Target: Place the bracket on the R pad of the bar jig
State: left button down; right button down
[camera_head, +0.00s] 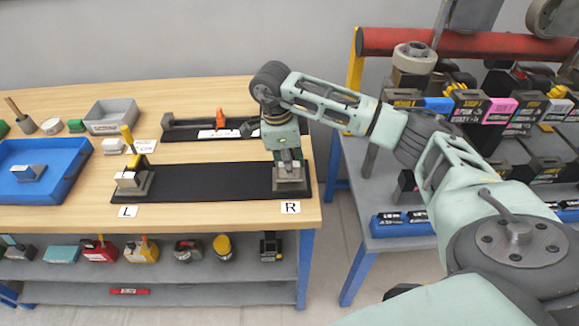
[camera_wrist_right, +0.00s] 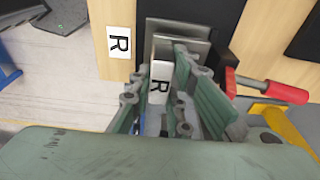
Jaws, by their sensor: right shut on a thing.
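The bar jig is a long black base (camera_head: 210,184) on the wooden table, with an L card (camera_head: 128,211) at its left end and an R card (camera_head: 290,207) at its right end. My right gripper (camera_head: 288,158) points down over the R end, shut on a grey metal bracket (camera_head: 290,176). My left gripper is out of view.
A grey block with a yellow-handled clamp (camera_head: 128,137) stands at the L end. A red-handled clamp (camera_wrist_right: 275,90) is close beside my right gripper. A blue tray (camera_head: 70,178) holds another grey piece (camera_head: 28,173). A second black fixture (camera_head: 190,132) lies behind the jig.

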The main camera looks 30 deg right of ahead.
jog(key=shift+f, duration=0.8)
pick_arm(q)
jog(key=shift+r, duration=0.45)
pick_arm(e)
jog(key=shift+f, duration=0.1)
jog(key=shift+f, duration=0.15)
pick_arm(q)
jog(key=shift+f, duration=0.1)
pick_arm(e)
jog(key=c, duration=1.6)
grip_release()
jog(key=shift+c, duration=0.2)
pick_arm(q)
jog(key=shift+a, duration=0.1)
